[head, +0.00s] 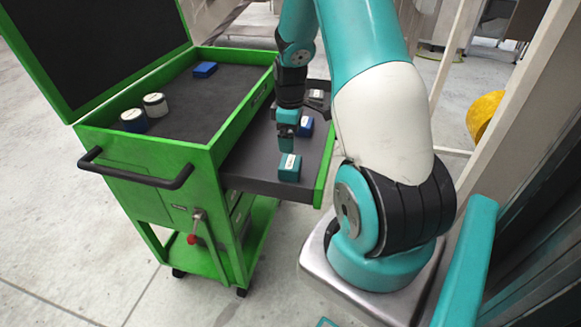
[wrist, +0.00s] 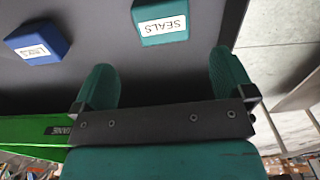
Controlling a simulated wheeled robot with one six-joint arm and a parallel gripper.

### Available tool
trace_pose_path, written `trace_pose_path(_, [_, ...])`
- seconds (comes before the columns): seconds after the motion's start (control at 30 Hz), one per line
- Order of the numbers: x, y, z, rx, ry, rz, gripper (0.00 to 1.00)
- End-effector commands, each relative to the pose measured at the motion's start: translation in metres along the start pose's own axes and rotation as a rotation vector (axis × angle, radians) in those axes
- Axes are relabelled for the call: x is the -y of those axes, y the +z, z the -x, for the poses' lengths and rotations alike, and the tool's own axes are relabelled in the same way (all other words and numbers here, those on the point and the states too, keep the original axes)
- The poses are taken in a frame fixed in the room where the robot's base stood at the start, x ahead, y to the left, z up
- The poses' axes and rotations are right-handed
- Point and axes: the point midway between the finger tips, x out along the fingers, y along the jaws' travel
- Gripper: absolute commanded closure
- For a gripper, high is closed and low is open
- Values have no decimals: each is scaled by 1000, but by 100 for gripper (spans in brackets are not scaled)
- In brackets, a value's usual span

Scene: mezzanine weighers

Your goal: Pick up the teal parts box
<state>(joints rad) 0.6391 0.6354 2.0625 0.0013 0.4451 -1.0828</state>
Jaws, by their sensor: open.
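The teal parts box (head: 290,168) sits in the pulled-out drawer of the green cart, near the drawer's front end in the head view. In the wrist view the teal box (wrist: 161,30) has a white label reading "SEALS", upside down, and is partly cut off by the top edge. My gripper (head: 287,144) is over the drawer, just behind the box in the head view. In the wrist view my gripper (wrist: 164,75) has its two teal fingers wide apart with nothing between them. The box lies beyond the fingertips, roughly centred between them.
A blue box (head: 306,127) is in the drawer (head: 262,178) beside my gripper; the blue box (wrist: 37,42) is at left in the wrist view. A grey box (head: 316,95) lies farther back. The cart top (head: 200,105) holds two round containers (head: 144,112) and another blue box (head: 205,69).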

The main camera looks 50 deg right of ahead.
Motion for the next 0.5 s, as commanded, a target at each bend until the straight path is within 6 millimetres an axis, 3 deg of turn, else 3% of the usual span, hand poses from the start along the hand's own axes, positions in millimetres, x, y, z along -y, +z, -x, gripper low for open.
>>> trace_pose_path(0.2, [1,-1,-45,1,-3,1,0])
trace_pose_path(0.5, [2,-1,-69,0,-2,1,0])
